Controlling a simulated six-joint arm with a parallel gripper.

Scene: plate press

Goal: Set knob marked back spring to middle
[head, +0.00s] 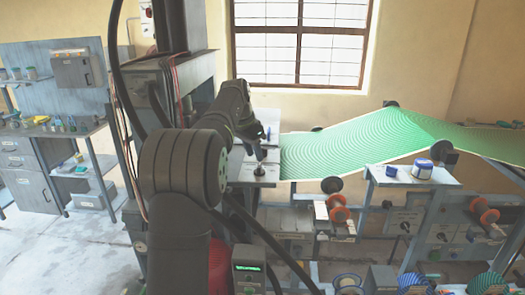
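My arm rises from the bottom centre, and my gripper (260,151) hangs at its far end over a grey metal ledge (240,172). The fingers are small and dark, and I cannot tell if they are open or shut. A small dark upright piece (259,170) stands on the ledge just under the gripper; it may be a knob, and I cannot tell if they touch. Other dark knobs sit on the machine front to the right, one on a pale labelled panel (404,216). The labels are too small to read, so I cannot tell which knob is marked back spring.
A green patterned sheet (350,145) runs over rollers at the right. Copper-coloured spools (339,209) and striped rolls (411,284) stand lower right. A workbench (48,130) is at the far left, with open floor before it.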

